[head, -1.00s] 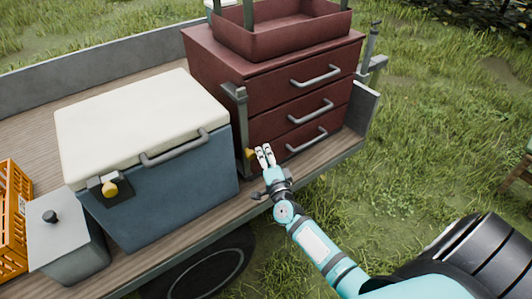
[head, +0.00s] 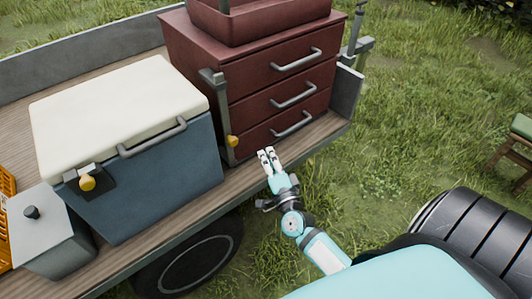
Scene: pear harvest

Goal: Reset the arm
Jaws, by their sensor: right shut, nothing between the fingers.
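My right gripper (head: 267,157) is in the middle of the head view, on the end of my light-blue right arm that comes in from the lower right. Its two white fingers are shut with nothing between them. In the picture it overlaps the edge of the wooden trailer bed (head: 209,188), just below the bottom drawer of the dark red drawer cabinet (head: 268,95). All the cabinet's drawers look shut. I cannot tell whether the gripper touches anything. My left gripper is not in view.
A blue cooler with a white lid (head: 150,175) stands left of the cabinet. A grey bin (head: 45,235) and an orange crate (head: 5,190) stand further left. A trailer wheel (head: 190,268) is below the bed. A green stool (head: 518,135) stands at the right edge. Open grass lies between.

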